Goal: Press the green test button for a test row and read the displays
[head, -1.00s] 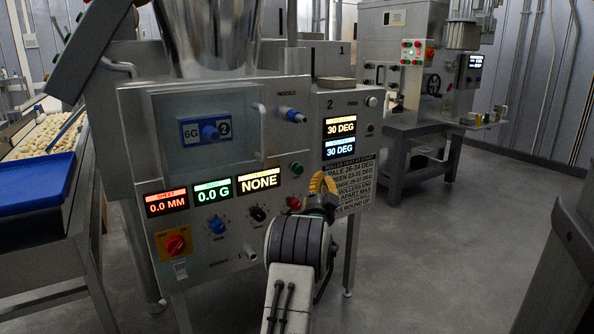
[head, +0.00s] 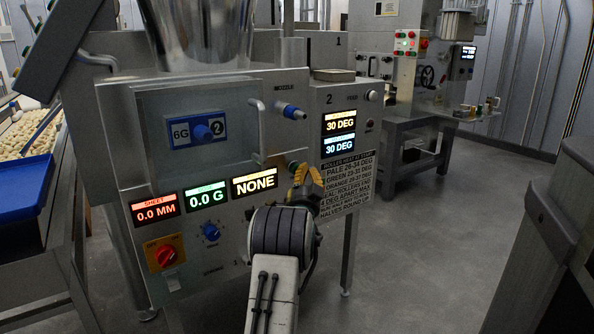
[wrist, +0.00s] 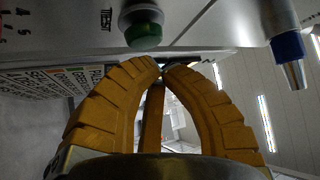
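The green test button (wrist: 143,36) is on the machine panel beside the label "TEST" in the wrist view. In the head view my gripper (head: 301,172) is at the panel and mostly covers the button. The sheet display (head: 155,209) reads 0.0 MM, the green display (head: 207,195) 0.0 G, the yellow display (head: 254,182) NONE. The upper roller display (head: 339,122) and lower one (head: 339,146) both read 30 DEG.
A blue-tipped nozzle knob (wrist: 288,48) sticks out near my gripper. A red knob (head: 165,254) and a blue dial (head: 210,232) are lower on the panel. A roller-heat notice (head: 347,183) hangs at right.

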